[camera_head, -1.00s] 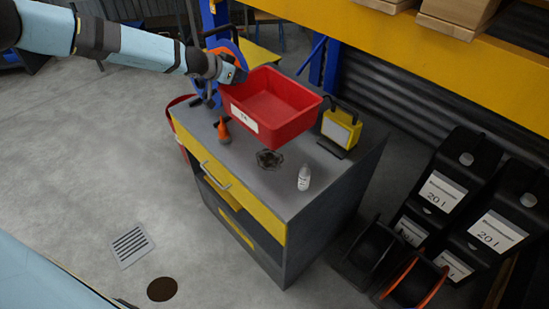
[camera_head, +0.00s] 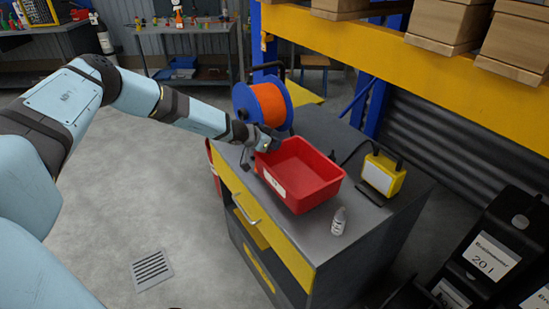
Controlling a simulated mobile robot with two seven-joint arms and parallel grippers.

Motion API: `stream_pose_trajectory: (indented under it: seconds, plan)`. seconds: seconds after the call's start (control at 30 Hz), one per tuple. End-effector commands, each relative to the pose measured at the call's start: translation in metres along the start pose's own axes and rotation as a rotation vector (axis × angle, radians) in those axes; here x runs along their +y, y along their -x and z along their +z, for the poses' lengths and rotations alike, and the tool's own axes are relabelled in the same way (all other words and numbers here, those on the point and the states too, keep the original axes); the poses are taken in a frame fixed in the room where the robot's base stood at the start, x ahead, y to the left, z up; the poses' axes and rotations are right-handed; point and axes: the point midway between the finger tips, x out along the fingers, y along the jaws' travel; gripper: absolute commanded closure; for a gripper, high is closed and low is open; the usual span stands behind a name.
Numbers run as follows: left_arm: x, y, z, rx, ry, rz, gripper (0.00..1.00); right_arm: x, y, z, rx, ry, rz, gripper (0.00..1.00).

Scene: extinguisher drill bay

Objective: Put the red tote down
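The red tote (camera_head: 317,189) is an open, empty-looking box with a white label on its front left side. It is level over the grey top of the workbench cabinet (camera_head: 375,225), near the drawer side; I cannot tell whether its base touches the top. My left gripper (camera_head: 264,144) is at the tote's far left rim and appears shut on it; the fingertips are mostly hidden. My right gripper is not in view.
A small white bottle (camera_head: 338,221) stands close to the tote's near right corner. A yellow work lamp (camera_head: 382,175) stands right of it. An orange reel (camera_head: 266,105) is behind. A yellow shelf beam (camera_head: 400,62) crosses above. Black canisters (camera_head: 490,255) stand at right.

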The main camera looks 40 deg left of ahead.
Motion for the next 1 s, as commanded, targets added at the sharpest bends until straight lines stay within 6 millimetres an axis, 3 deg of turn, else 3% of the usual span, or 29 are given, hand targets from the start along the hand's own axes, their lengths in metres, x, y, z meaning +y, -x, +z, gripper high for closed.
stream_pose_trajectory:
  seconds: [0.4,0.77,0.9,1.0]
  plan:
    - [-0.003,-0.024,0.035,0.000,0.001,-0.001,1.00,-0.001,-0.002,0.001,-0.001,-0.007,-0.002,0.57]
    - [-0.003,-0.027,0.039,0.001,0.000,-0.001,1.00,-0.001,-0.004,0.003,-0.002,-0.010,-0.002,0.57]
    - [-0.003,-0.026,0.039,0.000,-0.001,-0.001,0.70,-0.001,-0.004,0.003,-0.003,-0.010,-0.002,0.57]
    - [-0.003,-0.026,0.039,0.000,-0.001,-0.001,0.70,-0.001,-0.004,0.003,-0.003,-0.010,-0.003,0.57]
